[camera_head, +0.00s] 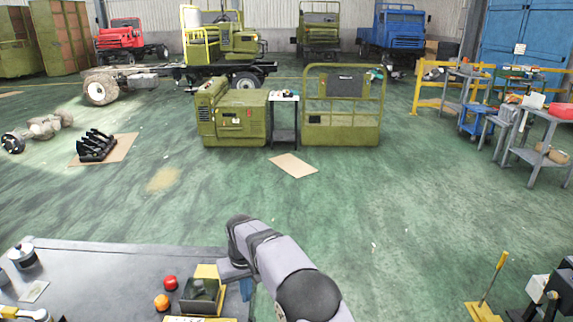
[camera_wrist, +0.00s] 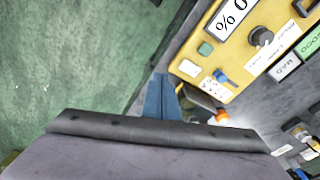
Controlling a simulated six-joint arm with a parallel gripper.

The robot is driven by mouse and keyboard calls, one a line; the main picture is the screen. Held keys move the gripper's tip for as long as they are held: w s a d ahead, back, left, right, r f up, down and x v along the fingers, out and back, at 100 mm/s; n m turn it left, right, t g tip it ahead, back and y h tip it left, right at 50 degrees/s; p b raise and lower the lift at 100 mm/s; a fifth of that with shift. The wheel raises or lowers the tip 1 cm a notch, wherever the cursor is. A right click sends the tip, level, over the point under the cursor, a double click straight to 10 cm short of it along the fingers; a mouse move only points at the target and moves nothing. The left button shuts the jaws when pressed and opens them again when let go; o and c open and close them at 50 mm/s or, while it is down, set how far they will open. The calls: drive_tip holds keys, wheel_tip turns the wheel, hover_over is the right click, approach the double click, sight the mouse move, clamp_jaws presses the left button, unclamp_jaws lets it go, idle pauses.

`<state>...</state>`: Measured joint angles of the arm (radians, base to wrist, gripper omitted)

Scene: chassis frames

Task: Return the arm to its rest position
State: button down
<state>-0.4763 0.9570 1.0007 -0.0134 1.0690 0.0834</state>
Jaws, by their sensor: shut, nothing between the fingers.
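My arm reaches over the right edge of the dark grey workbench (camera_head: 110,262) in the head view. My gripper (camera_head: 246,288) points down beside the bench's right side, and its blue fingers show only in part. In the wrist view my gripper (camera_wrist: 160,90) has its blue fingers together, with nothing seen between them. A yellow device panel (camera_wrist: 235,60) with a black knob, labels and a display lies close to the right of the fingers. Green floor (camera_wrist: 70,60) fills the left of that view.
A red round object (camera_head: 170,282), an orange round object (camera_head: 161,302) and a yellow-edged container (camera_head: 203,288) are on the bench near my arm. A metal pot (camera_head: 22,256) stands at the left. The floor beyond is largely open; a yellow-handled item (camera_head: 493,285) stands right.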

drive_tip(key=s+d+r+m, duration=0.1)
drive_tip(key=s+d+r, duration=0.2)
drive_tip(key=s+d, duration=0.45)
drive_tip(key=s+d+r+m, duration=0.2)
drive_tip(key=s+d, duration=0.2)
drive_tip(key=d, duration=0.7)
drive_tip(key=s+d+f+m+g, duration=0.1)
drive_tip(key=s+d, duration=0.3)
drive_tip(key=s, duration=0.5)
drive_tip(key=s+d+f+m, duration=0.1)
drive_tip(key=s+d, duration=0.3)
drive_tip(key=s, duration=0.6)
wheel_tip(320, 180, down, 26)
drive_tip(key=b, duration=2.5)
drive_tip(key=shift+w+r+h+b, duration=0.15)
drive_tip(key=shift+r+h+b, duration=0.1)
drive_tip(key=shift+h+b, duration=0.1)
